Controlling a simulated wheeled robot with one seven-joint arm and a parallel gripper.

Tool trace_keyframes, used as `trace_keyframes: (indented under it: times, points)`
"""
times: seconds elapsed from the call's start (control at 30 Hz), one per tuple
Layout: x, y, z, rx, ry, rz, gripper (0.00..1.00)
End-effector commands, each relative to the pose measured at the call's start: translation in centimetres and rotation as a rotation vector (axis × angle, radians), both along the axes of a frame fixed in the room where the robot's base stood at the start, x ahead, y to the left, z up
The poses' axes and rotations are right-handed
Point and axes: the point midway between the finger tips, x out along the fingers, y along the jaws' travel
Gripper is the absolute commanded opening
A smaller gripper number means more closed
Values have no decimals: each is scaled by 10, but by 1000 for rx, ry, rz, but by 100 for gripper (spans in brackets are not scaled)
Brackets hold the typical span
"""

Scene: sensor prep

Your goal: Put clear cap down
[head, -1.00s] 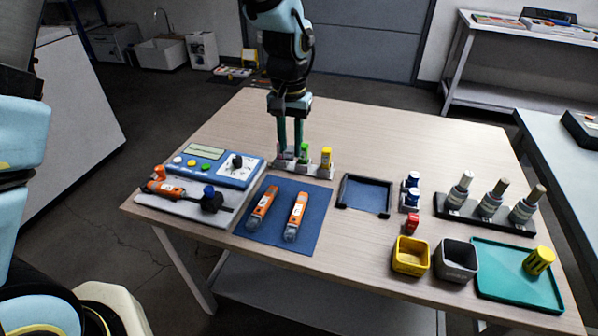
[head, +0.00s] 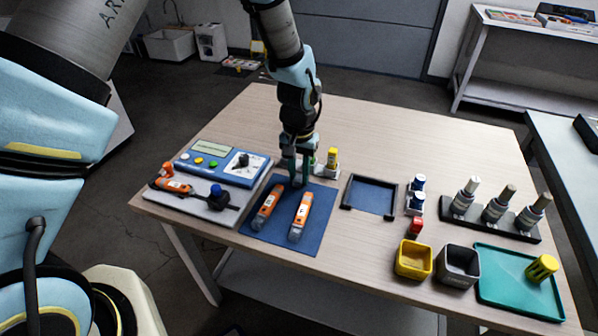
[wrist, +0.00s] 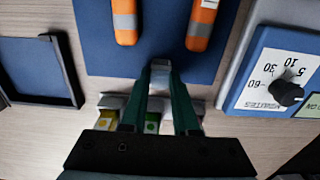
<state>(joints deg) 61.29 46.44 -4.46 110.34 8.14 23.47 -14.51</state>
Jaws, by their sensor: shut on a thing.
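My gripper (head: 299,176) points down at the back edge of the blue mat (head: 318,229). In the wrist view its green fingers (wrist: 160,84) are shut on a small clear cap (wrist: 160,70), which shows pale between the tips. In the head view the cap is too small to make out. I cannot tell whether it touches the mat. Two orange sensors, one left (head: 267,207) and one right (head: 300,217), lie on the mat in front of the gripper. They also show in the wrist view, one on the left (wrist: 124,18) and one on the right (wrist: 201,24).
A rack with a yellow-capped vial (head: 332,158) stands behind the gripper, which partly hides it. A blue timer unit (head: 222,164) is left. A black-edged blue tray (head: 371,195) is right of the mat. Yellow (head: 413,260) and grey (head: 458,266) bins stand at the front.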

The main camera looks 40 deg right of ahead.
Motion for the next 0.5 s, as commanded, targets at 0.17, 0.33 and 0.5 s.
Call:
trace_keyframes:
  times: [0.17,0.33,0.5]
  points:
    - [0,0,-2,0,0,0,0]
    - [0,0,-3,0,0,0,40]
    - [0,0,-2,0,0,0,58]
